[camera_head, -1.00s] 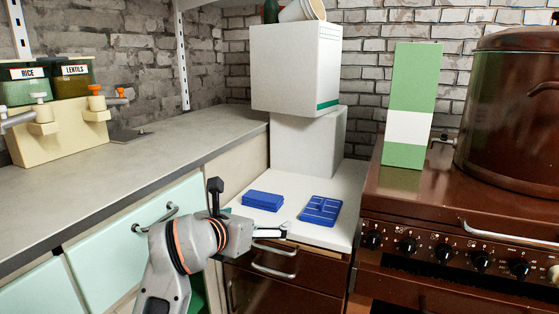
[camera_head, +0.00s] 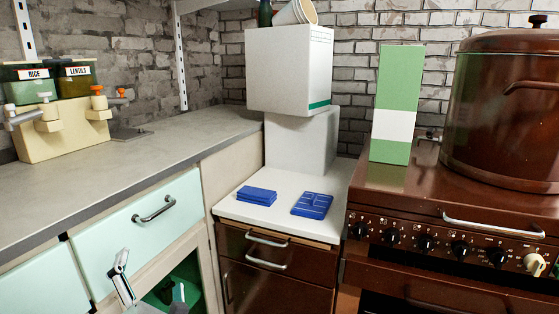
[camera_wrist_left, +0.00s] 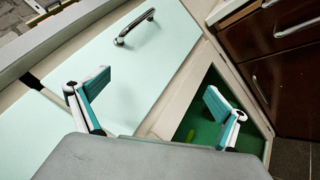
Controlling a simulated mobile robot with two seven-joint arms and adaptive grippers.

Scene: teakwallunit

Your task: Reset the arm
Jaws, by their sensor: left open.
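My left gripper (camera_head: 150,288) is at the bottom left of the head view, low in front of the mint drawer (camera_head: 120,232). Only its finger ends show there; the arm behind is out of frame. In the left wrist view the two teal-lined fingers of my left gripper (camera_wrist_left: 160,106) stand wide apart with nothing between them. The mint drawer front with its metal handle (camera_wrist_left: 134,27) lies beyond them. My right gripper is in neither view.
An open green-lined compartment (camera_wrist_left: 206,120) is below the counter, beside the right finger. Two blue items (camera_head: 257,195) (camera_head: 312,205) lie on the white top. White boxes (camera_head: 290,68) are stacked behind. A brown stove (camera_head: 450,215) with a large pot (camera_head: 505,110) stands right.

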